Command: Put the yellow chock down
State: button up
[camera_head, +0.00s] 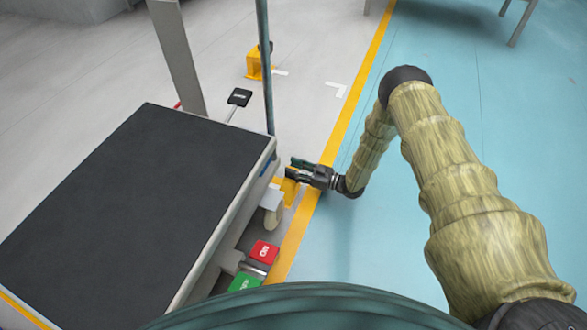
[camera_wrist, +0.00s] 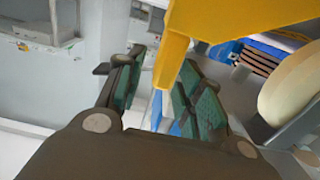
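A yellow chock (camera_head: 289,190) is low at the right side of the dark-topped cart, beside a pale wheel (camera_head: 272,216). My gripper (camera_head: 294,168) is at its upper end in the head view, partly covering it. In the wrist view, the yellow chock (camera_wrist: 235,18) fills the top centre, and its narrow upright part comes down between my fingers (camera_wrist: 158,95). The fingers stand apart, with a visible gap between the left finger and the chock. The right finger is close to the chock; whether it touches cannot be told. The chock's underside is hidden.
The cart (camera_head: 140,190) is close on the left; its pale wheel (camera_wrist: 290,90) is near in the wrist view. Red (camera_head: 264,252) and green (camera_head: 245,283) pedals are low beside it. Another yellow block (camera_head: 254,66) stands farther back.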

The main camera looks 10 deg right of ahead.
jog(key=p+v, duration=0.4)
jog(key=v, duration=0.7)
jog(key=shift+d+p, duration=0.15)
jog(key=shift+p, duration=0.15)
